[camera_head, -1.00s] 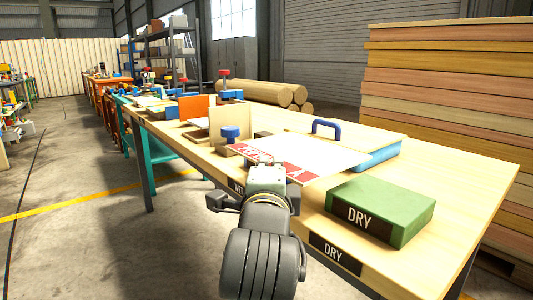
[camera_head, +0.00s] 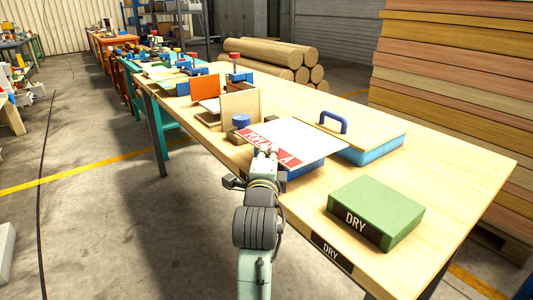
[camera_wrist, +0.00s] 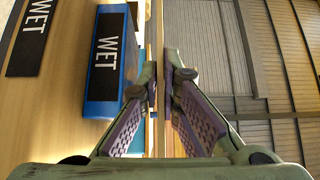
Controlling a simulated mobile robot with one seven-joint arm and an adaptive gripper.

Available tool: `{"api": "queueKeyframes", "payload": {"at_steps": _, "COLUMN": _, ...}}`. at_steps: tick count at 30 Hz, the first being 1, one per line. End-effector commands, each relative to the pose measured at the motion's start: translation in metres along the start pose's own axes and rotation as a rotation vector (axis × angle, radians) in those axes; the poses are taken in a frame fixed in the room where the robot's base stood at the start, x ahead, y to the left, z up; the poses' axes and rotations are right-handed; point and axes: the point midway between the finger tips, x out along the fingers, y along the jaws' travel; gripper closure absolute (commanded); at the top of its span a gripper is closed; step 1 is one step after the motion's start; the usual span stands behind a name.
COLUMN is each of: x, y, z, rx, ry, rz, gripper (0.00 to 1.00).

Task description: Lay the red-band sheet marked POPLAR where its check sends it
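A thin pale sheet (camera_head: 300,139) with a red band (camera_head: 268,147) along its near edge is held flat by my gripper (camera_head: 266,152). White letters on the band are partly hidden by my gripper. In the wrist view the sheet (camera_wrist: 159,50) is edge-on between the fingers, and my gripper (camera_wrist: 160,80) is shut on it. A blue block (camera_wrist: 104,60) labelled WET lies below the sheet; in the head view only its edge (camera_head: 318,167) shows. A green block (camera_head: 376,212) labelled DRY stands apart at the right on the table (camera_head: 450,160).
A dark DRY label (camera_head: 331,252) is on the table's front edge, and a WET label (camera_wrist: 30,38) shows in the wrist view. A blue-sided box with a handled lid (camera_head: 370,150) stands behind the sheet. An upright board and blue knob (camera_head: 241,121) stand left of it.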

Motion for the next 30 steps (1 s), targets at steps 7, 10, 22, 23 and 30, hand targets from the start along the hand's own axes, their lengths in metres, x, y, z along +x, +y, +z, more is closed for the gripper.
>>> {"api": "queueKeyframes", "payload": {"at_steps": 7, "x": 0.026, "y": 0.004, "z": 0.007, "rx": -0.001, "ry": 0.000, "rz": -0.002, "gripper": 1.00}}
{"api": "queueKeyframes", "payload": {"at_steps": 10, "x": 0.026, "y": 0.015, "z": 0.007, "rx": -0.001, "ry": 0.000, "rz": 0.002, "gripper": 1.00}}
{"api": "queueKeyframes", "payload": {"at_steps": 22, "x": 0.025, "y": 0.037, "z": 0.007, "rx": -0.001, "ry": 0.000, "rz": -0.003, "gripper": 1.00}}
{"api": "queueKeyframes", "payload": {"at_steps": 23, "x": 0.025, "y": 0.037, "z": 0.007, "rx": -0.001, "ry": 0.000, "rz": -0.003, "gripper": 1.00}}
{"api": "queueKeyframes", "payload": {"at_steps": 30, "x": 0.025, "y": 0.041, "z": 0.007, "rx": 0.000, "ry": 0.000, "rz": -0.001, "gripper": 0.91}}
